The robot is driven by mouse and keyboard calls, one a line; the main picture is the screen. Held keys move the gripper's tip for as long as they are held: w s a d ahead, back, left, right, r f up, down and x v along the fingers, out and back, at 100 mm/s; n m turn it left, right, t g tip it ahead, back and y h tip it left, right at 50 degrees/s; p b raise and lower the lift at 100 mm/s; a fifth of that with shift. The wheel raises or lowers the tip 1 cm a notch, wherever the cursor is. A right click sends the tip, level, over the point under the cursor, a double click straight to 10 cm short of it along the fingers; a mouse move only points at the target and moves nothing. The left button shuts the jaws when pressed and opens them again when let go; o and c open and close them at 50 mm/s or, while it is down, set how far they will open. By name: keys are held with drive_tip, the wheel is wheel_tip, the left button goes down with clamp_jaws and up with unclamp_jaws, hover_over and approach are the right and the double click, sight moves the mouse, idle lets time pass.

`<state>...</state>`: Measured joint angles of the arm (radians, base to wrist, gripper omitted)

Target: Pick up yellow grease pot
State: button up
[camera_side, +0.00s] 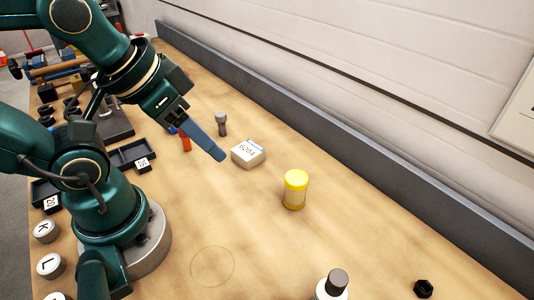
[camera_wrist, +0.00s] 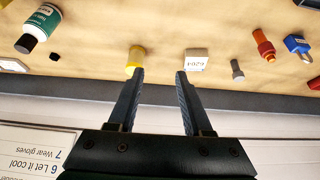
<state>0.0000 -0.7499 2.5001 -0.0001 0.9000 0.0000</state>
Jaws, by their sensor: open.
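The yellow grease pot (camera_side: 295,189) stands upright on the wooden bench in the side view, with a yellow lid and a pale label band. My gripper (camera_side: 222,157) is above the bench to the left of the pot, apart from it, with its fingers pointing down and right. In the wrist view the pot (camera_wrist: 135,59) shows just beyond the tip of the left finger. My gripper (camera_wrist: 160,72) is open there, with nothing between its two fingers.
A white box marked 6204 (camera_side: 249,153) stands left of the pot, with a grey cylinder (camera_side: 221,123) behind it. A bottle with a dark cap (camera_side: 333,285) and a black nut (camera_side: 423,288) are nearer the front. A grey rail (camera_side: 330,140) runs along the wall.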

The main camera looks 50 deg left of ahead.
drive_tip(key=o, duration=0.6)
